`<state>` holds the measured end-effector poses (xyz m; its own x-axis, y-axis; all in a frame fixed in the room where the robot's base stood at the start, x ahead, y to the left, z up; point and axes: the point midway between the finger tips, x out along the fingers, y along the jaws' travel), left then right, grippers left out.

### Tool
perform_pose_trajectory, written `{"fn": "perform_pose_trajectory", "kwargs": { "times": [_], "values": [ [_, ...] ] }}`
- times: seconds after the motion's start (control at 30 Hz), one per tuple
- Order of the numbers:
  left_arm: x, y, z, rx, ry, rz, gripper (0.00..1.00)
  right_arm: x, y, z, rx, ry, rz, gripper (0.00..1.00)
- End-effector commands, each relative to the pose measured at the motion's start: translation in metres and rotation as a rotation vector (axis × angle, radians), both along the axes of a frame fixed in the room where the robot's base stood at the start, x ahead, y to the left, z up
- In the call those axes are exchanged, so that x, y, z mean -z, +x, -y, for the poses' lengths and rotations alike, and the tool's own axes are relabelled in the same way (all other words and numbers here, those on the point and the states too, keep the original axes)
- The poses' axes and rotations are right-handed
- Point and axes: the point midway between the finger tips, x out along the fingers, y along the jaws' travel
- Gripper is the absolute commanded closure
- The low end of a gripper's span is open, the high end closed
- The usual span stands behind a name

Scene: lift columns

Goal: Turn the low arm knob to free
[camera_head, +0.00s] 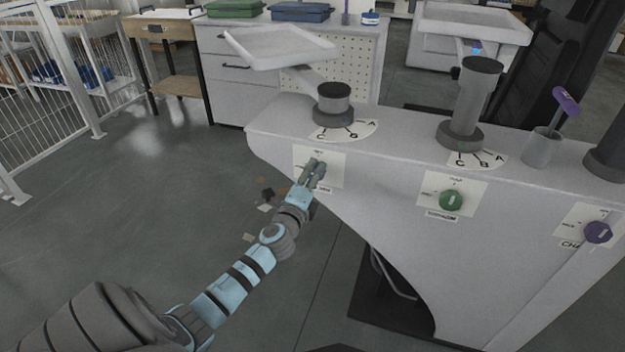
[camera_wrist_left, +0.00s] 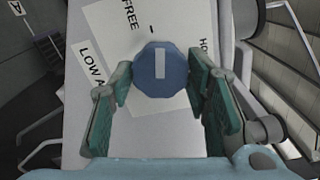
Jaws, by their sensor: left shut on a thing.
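The low arm knob (camera_wrist_left: 161,70) is a blue, many-sided knob with a white bar on its face. It sits on a white plate (camera_wrist_left: 105,22) marked FREE at upper left and HO… at right; a label beginning LOW A is at left. The white bar points nearly straight up in the left wrist view, between the two words. My left gripper (camera_wrist_left: 160,82) has one finger on each side of the knob and is shut on it. In the head view my left gripper (camera_head: 313,172) hides the knob on the left plate (camera_head: 333,160). My right gripper is not in view.
A green knob (camera_head: 451,200) and a purple knob (camera_head: 598,232) sit on plates farther right on the grey bench (camera_head: 390,150). Above stand a short column (camera_head: 334,104) with a tilted tray (camera_head: 280,44) and a taller column (camera_head: 477,92). Open floor lies left.

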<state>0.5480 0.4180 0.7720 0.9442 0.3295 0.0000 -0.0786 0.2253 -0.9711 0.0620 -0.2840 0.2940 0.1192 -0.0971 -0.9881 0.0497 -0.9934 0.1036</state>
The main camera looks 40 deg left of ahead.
Motion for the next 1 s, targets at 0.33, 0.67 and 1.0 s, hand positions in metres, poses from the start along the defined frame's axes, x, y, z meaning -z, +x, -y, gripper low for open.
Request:
{"fn": "perform_pose_trajectory", "kwargs": {
  "times": [0.33, 0.67, 1.0],
  "values": [
    [0.0016, -0.0001, 0.0002, 0.001, -0.188, 0.064, 0.84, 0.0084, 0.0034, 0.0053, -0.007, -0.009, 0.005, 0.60],
    [0.0008, -0.0002, 0.0000, 0.000, -0.244, 0.084, 0.84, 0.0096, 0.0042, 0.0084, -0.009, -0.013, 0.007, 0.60],
    [0.0004, -0.0001, 0.0000, 0.000, -0.245, 0.084, 0.55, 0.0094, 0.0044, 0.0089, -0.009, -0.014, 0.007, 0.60]
  ]
}}
